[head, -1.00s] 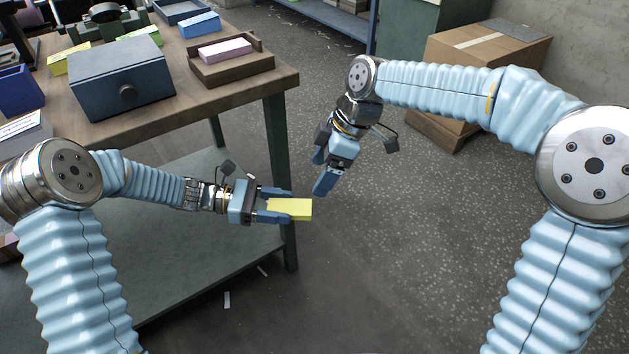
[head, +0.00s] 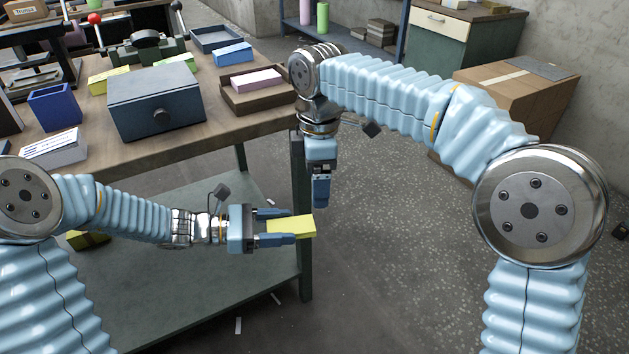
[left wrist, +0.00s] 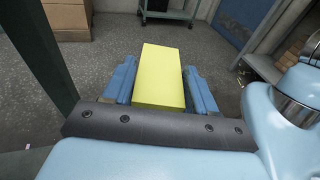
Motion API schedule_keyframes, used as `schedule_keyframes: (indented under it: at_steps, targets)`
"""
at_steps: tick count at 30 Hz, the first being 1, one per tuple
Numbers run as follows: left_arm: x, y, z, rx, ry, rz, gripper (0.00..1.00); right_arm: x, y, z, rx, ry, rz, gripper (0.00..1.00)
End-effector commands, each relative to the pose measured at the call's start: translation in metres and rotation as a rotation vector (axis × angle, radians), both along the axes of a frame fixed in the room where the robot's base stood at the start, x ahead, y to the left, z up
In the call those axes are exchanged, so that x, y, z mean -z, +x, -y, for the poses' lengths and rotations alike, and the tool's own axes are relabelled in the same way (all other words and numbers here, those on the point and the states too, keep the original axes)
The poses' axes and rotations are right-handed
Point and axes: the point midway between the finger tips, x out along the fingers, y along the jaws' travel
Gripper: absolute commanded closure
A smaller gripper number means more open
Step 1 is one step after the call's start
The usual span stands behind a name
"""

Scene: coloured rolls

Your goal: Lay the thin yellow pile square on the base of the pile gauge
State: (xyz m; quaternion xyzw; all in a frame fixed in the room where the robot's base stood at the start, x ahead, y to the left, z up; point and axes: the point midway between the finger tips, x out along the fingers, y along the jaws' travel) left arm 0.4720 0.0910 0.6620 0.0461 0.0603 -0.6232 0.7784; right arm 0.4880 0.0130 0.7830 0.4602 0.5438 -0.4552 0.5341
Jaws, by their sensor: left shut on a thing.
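A yellow block (head: 291,227), which looks like the yellow pile square, is held between the two blue fingers of my left gripper (head: 284,226). It is in the air beside the bench's front right leg, and its end sticks out past the fingertips. In the left wrist view the block (left wrist: 160,76) lies lengthwise between the fingers. My right gripper (head: 321,192) points down near the bench corner; its fingers overlap, so its opening is unclear. A dark green device with a red-knobbed lever (head: 148,48) stands at the back of the bench; I cannot tell whether it is the pile gauge.
On the bench (head: 205,140) are a grey-blue drawer box (head: 155,100), a brown tray (head: 268,98) with a pink block (head: 256,79), a blue block (head: 232,54), yellow-green blocks (head: 108,80) and a blue bin (head: 55,107). A cardboard box (head: 525,100) stands on the floor at right.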

Motion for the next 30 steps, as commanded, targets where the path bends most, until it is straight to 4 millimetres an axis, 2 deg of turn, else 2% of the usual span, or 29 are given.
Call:
schedule_keyframes:
  at_steps: [5, 12, 18, 24, 30]
  targets:
    - [0.0, 0.0, 0.0, 0.001, 0.0, 0.0, 0.74, 0.018, -0.001, -0.001, -0.002, -0.021, 0.001, 0.17]
    - [0.0, 0.0, 0.0, 0.001, 0.0, 0.0, 0.74, 0.068, -0.001, -0.001, -0.002, -0.019, 0.001, 0.17]
    - [0.0, 0.0, 0.0, 0.001, 0.0, 0.0, 0.74, 0.101, -0.001, -0.001, -0.003, -0.017, 0.002, 0.17]
    - [0.0, 0.0, 0.0, 0.001, 0.0, 0.0, 0.74, 0.115, -0.001, -0.001, -0.002, -0.016, 0.003, 0.17]
    - [0.0, 0.0, 0.0, 0.001, 0.0, 0.0, 0.74, 0.116, -0.001, -0.001, -0.002, -0.016, 0.004, 0.17]
